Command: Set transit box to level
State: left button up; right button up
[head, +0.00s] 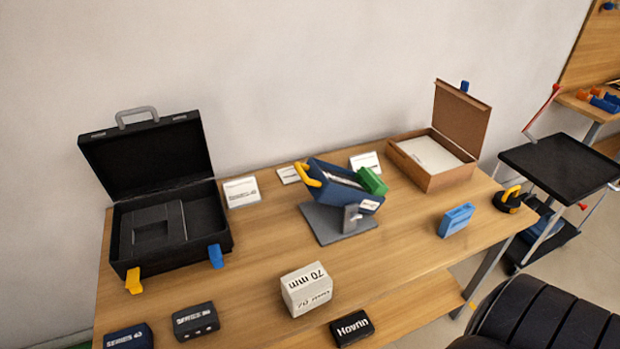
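A dark blue open box (340,187), which seems to be the transit box, sits tilted on a grey stand (330,228) in the middle of the table. Its left end is higher than its right end. A yellow handle (306,175) is at its raised left end, and a green block (372,181) is at its right end. Pale contents show inside, but I cannot tell what they are. Neither of my grippers is in view.
An open black case (219,243) stands at left and an open brown box (434,182) at back right. A white 70 mm box (306,290), a blue block (456,220) and dark small boxes (195,321) stand nearer. A black cart (560,163) is beyond the table's right end.

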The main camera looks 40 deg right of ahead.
aim_at(324, 191)
jog(key=i+j, duration=0.35)
jog(key=j, duration=0.25)
jog(key=j+z, duration=0.1)
jog(key=z, duration=0.3)
jog(key=i+j+z, duration=0.1)
jog(key=z, duration=0.35)
jog(key=j+z, duration=0.15)
jog(key=z, duration=0.25)
jog(key=j+z, duration=0.1)
jog(key=z, duration=0.3)
